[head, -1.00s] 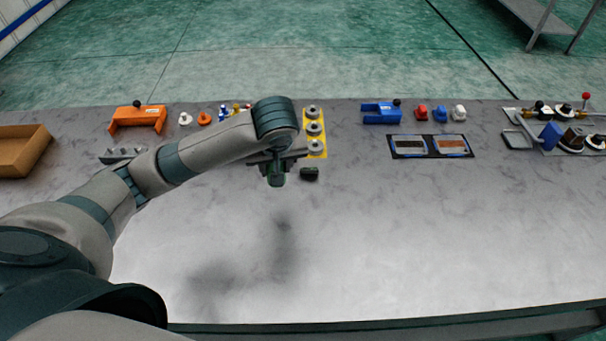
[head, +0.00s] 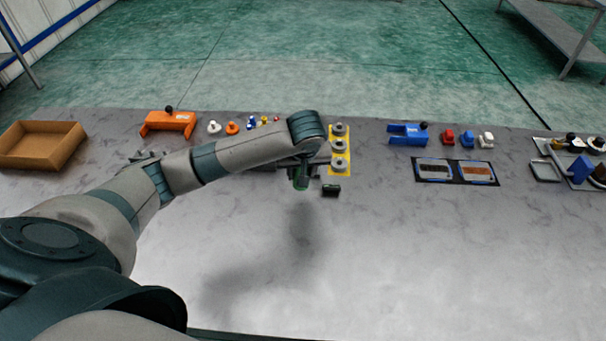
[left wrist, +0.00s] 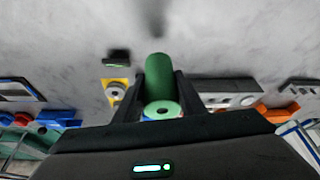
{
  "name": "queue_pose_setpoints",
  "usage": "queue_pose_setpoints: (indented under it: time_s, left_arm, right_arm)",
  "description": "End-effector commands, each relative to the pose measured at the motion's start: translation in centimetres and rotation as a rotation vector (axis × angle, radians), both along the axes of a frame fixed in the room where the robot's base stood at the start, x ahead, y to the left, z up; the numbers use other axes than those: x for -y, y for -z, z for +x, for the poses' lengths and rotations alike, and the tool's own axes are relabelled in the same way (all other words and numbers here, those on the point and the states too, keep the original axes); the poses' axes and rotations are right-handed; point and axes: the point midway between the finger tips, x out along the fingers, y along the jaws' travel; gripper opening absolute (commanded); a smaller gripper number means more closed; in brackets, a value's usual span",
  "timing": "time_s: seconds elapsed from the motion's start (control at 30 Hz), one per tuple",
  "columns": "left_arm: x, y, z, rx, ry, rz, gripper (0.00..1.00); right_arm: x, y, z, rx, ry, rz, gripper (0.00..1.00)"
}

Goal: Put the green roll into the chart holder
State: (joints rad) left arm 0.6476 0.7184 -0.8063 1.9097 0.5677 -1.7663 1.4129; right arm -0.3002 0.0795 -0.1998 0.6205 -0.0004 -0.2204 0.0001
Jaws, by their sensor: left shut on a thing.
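The green roll (left wrist: 158,80) is a green cylinder with a pale end face and a dark core. The gripper (head: 303,172) hangs above the table, left of a small dark block. No thing is clearly recognisable as the chart holder. My right gripper is out of view.
The small dark block (head: 330,190) and a yellow plate with grey rings (head: 340,150) are close by. The front middle of the table is clear.

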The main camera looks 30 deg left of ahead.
Motion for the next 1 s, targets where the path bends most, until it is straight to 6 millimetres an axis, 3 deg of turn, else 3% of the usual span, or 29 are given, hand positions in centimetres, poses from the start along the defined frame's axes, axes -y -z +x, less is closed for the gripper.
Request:
queue_pose_setpoints:
  time_s: [0.1,0.3,0.77,1.0]
  left_arm:
    - [-1.0,1.0,1.9,-0.001,-0.004,0.001,0.12]
    - [-1.9,2.4,3.8,-0.001,-0.001,-0.001,0.12]
    - [-2.1,2.9,4.1,-0.001,0.000,-0.001,0.12]
    - [-2.1,5.2,4.1,-0.001,0.000,0.000,0.12]
  right_arm:
    - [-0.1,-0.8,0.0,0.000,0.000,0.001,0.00]
    - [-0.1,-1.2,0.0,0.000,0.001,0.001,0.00]
    - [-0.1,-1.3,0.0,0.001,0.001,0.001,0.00]
    - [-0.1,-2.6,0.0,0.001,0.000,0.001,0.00]
